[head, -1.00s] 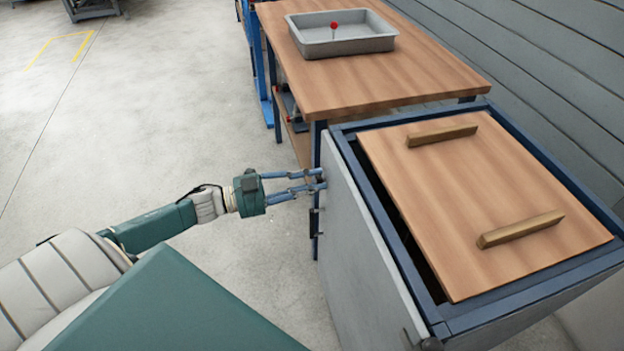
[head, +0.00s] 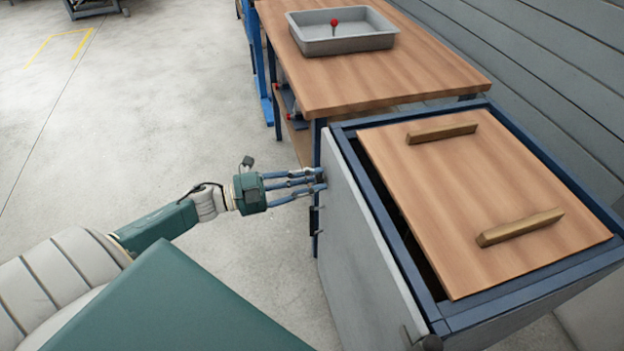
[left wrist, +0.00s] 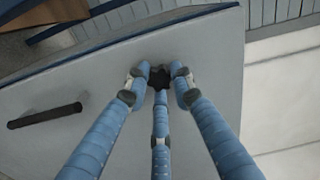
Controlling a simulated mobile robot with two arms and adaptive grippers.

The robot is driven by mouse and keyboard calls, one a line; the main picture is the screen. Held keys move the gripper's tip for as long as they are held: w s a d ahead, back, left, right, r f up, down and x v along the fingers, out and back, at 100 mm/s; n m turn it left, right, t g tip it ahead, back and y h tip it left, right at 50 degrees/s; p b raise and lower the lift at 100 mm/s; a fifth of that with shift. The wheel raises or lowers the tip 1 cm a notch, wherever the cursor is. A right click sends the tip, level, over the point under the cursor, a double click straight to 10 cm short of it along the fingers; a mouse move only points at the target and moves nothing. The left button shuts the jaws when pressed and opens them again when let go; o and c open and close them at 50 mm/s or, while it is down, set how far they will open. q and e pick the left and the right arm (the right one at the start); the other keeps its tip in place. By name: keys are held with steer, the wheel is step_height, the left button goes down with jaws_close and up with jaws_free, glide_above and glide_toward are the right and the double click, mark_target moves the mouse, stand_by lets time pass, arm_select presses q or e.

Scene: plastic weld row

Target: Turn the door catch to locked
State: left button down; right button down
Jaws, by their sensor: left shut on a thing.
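The grey door (head: 362,245) of the blue-framed cabinet stands upright on the cabinet's left side. It also fills much of the left wrist view (left wrist: 85,145). The door catch is a small dark knob (left wrist: 160,78) on the door face near its upper edge. My left gripper (head: 318,182) comes in from the left, its blue fingers closed around the catch. In the left wrist view the fingertips (left wrist: 160,82) meet at the knob from three sides and hide part of it. I cannot read the catch's setting. My right gripper is not in view.
A black bar handle (left wrist: 45,115) sits on the door beside the catch. The cabinet's wooden lid (head: 475,195) carries two wooden bars. Behind stands a wooden workbench (head: 400,75) with a grey tray (head: 345,45) holding a red-topped item.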

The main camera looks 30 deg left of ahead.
arm_select(q)
steer(key=shift+s+d+r, duration=0.1)
steer(key=shift+d, duration=0.1)
steer(key=c, duration=1.5)
jaws_free()
steer(key=shift+s+a, duration=0.25)
steer(key=shift+a, duration=0.05)
steer(key=v, duration=1.1)
steer(key=shift+s, duration=0.1)
